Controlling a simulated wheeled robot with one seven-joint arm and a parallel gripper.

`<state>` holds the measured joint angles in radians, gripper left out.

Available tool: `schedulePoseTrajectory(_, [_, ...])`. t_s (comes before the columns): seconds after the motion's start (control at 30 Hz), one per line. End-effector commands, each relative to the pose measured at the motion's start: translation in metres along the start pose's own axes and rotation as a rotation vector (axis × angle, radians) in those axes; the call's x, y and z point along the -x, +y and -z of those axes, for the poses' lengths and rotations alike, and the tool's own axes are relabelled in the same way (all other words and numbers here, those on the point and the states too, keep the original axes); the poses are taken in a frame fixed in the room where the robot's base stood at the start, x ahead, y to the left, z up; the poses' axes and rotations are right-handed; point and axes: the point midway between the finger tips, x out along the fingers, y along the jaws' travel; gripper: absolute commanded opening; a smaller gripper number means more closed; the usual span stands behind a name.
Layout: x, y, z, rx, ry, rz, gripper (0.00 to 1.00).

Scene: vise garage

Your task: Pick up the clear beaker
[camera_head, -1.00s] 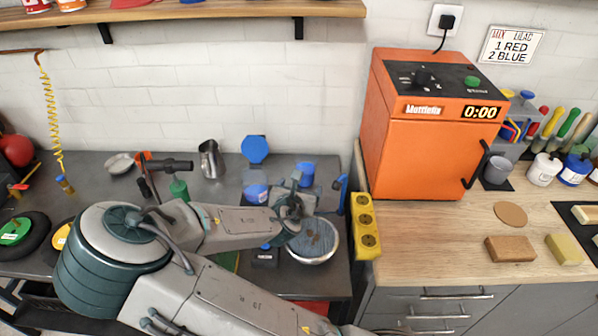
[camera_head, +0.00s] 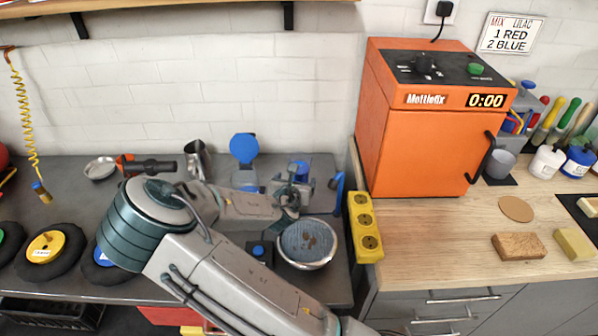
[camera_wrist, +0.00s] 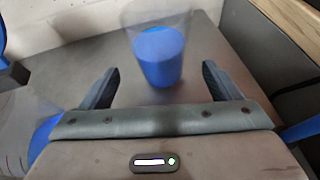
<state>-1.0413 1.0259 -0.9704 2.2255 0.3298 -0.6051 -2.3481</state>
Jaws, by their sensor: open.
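A clear beaker (camera_wrist: 160,52) with blue content stands on the dark worktop in the wrist view, ahead of and between my fingers. My gripper (camera_wrist: 160,70) is open, with one finger to each side of the beaker's near side and nothing held. In the head view my gripper (camera_head: 297,190) is over the worktop, and the beaker's blue content (camera_head: 299,167) shows just behind it, partly hidden. A second clear container with blue (camera_wrist: 42,130) is at the lower left of the wrist view, partly cut off and beside my left finger.
A metal bowl (camera_head: 307,243) sits in front of my gripper. A yellow socket strip (camera_head: 365,228) edges the wooden counter to the right, with an orange machine (camera_head: 430,130) on it.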

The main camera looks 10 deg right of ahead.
Motion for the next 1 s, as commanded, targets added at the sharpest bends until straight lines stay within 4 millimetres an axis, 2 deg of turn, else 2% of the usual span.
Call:
schedulePoseTrajectory(0.27, [-0.016,-0.003,0.0,-0.001,0.001,0.004,0.84])
schedulePoseTrajectory(0.63, [-0.057,-0.002,0.001,-0.001,0.0,0.004,0.84])
schedulePoseTrajectory(0.97, [-0.063,-0.001,0.002,-0.001,0.001,0.003,0.84])
schedulePoseTrajectory(1.0, [-0.063,-0.001,0.002,-0.001,0.0,0.003,0.76])
